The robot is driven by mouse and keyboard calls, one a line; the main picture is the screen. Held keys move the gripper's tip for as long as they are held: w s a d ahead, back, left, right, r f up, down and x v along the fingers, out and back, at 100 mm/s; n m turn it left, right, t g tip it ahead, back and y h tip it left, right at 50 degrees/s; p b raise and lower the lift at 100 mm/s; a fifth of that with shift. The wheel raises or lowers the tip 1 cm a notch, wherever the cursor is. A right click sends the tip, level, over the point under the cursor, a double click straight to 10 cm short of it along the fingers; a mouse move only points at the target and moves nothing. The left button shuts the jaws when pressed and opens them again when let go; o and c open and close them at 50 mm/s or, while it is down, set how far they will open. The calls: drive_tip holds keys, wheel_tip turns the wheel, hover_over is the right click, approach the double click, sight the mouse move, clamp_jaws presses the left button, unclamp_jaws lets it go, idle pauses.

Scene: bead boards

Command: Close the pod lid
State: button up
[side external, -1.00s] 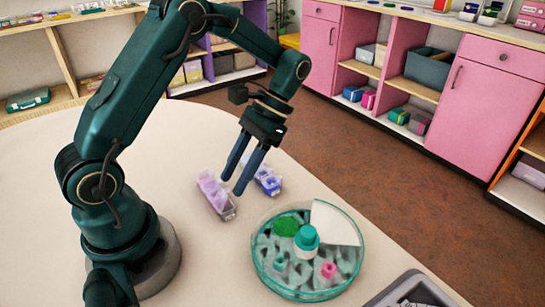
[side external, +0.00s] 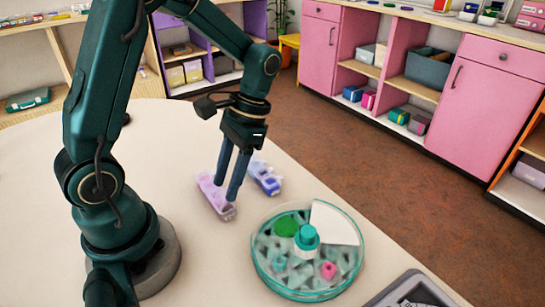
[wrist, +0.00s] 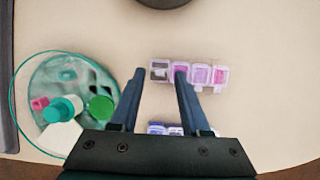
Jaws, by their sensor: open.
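A strip of clear-lidded pods with pink and lilac contents (side external: 208,188) lies on the table; it also shows in the wrist view (wrist: 205,75). Its left end compartment in the wrist view looks greyish. A second strip with blue contents (side external: 266,180) lies beside it, partly hidden behind my gripper in the wrist view (wrist: 157,129). My gripper (side external: 225,191) is open and empty, fingers pointing down over the pink strip. In the wrist view the fingertips (wrist: 159,72) appear around its left end. I cannot tell whether they touch it, or which lid is raised.
A round teal-rimmed divided tray (side external: 258,270) stands to the right of the strips, holding a teal-capped bottle (side external: 306,241), a green disc, a pink piece and a white wedge. A grey tray (side external: 375,300) sits at the front edge. The table behind the strips is clear.

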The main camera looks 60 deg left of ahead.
clamp_jaws()
drive_tip(key=shift+f, duration=0.1)
drive_tip(key=shift+w+f+g, duration=0.4)
drive_tip(key=shift+w+g, duration=0.2)
drive_tip(key=shift+g, duration=0.6)
drive_tip(key=shift+w+f+g, duration=0.35)
drive_tip(key=shift+g, duration=0.55)
drive_tip(key=shift+w+f+g, duration=0.3)
drive_tip(key=shift+f+g, duration=0.05)
drive_tip(key=shift+g, duration=0.55)
